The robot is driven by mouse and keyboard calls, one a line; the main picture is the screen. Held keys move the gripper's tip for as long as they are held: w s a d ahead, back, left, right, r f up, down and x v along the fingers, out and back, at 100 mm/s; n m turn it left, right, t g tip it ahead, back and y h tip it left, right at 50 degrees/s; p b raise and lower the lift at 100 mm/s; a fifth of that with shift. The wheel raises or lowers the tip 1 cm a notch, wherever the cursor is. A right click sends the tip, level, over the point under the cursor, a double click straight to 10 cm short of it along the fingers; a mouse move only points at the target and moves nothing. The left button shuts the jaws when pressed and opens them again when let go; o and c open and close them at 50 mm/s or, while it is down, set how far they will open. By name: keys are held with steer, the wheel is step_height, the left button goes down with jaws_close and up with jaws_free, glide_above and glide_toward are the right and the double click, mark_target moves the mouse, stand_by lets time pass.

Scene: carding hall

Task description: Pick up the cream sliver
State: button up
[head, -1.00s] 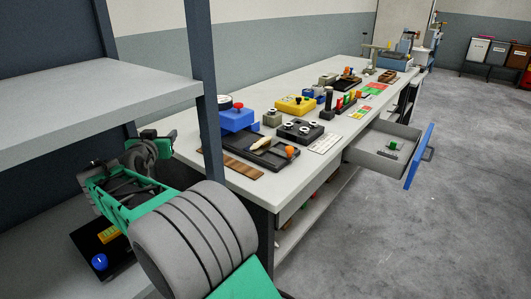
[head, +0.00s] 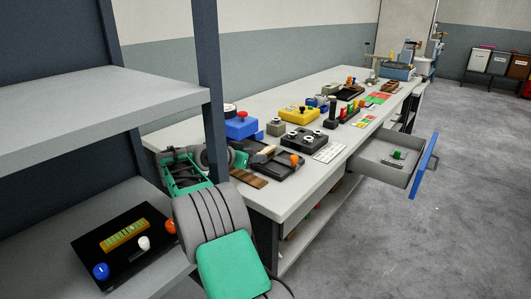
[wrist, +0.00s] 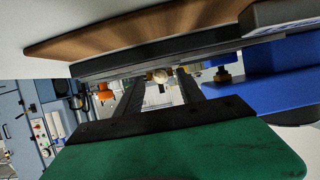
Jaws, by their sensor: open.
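The cream sliver (wrist: 160,76) shows end-on in the wrist view, between the two dark fingers of my gripper (wrist: 158,84) and beyond or near their tips. In the head view it is a small pale shape (head: 268,150) at the black tray (head: 284,168) on the long bench, partly hidden by my gripper (head: 256,157). My gripper is open and reaches in from the left, low over the bench, near the sliver. I cannot tell whether a finger touches it.
An orange piece (head: 294,159) sits at the tray's right end. A blue box (head: 240,126) stands behind, a black box (head: 303,138) to the right. A brown wooden strip (head: 248,178) lies in front. The shelf post (head: 208,80) is close at left. A drawer (head: 385,166) stands open.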

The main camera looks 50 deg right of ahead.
jaws_close()
stand_by(0.3)
stand_by(0.4)
